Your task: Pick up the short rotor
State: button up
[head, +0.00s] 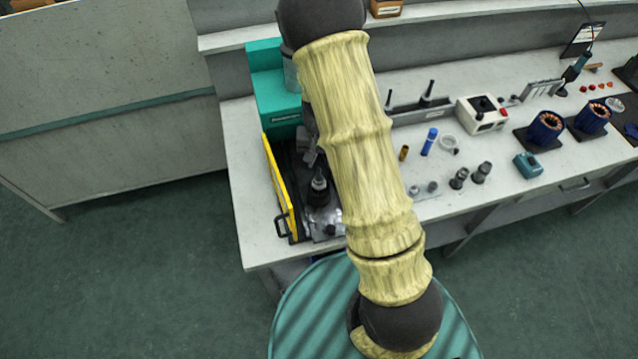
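I cannot tell for certain which thing is the short rotor. Two dark upright shafted parts stand at the grey rack behind my arm: a shorter one (388,100) at its left and a taller one (427,93) to the right. Two stubby dark grey cylinders, a left one (459,178) and a right one (482,173), stand nearer the bench front. My yellowish arm crosses the middle of the view and hides part of the bench. My gripper is not clearly visible, so its opening and contents do not show.
A teal machine (270,95) and a yellow-edged fixture (283,190) stand at the bench's left end. A blue cylinder (429,141), white box (482,114), teal block (528,165) and copper-wound stators (545,127) stand to the right.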

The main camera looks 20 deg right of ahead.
aim_at(319, 168)
jog(key=shift+f, duration=0.25)
notch_tip(319, 168, down, 4)
jog(key=shift+a+f+p, duration=0.15)
jog(key=shift+f+p, duration=0.05)
jog(key=shift+p, duration=0.9)
jog(key=shift+s+f, duration=0.1)
jog(key=shift+f, duration=0.15)
jog(key=shift+s, duration=0.15)
grip_shut()
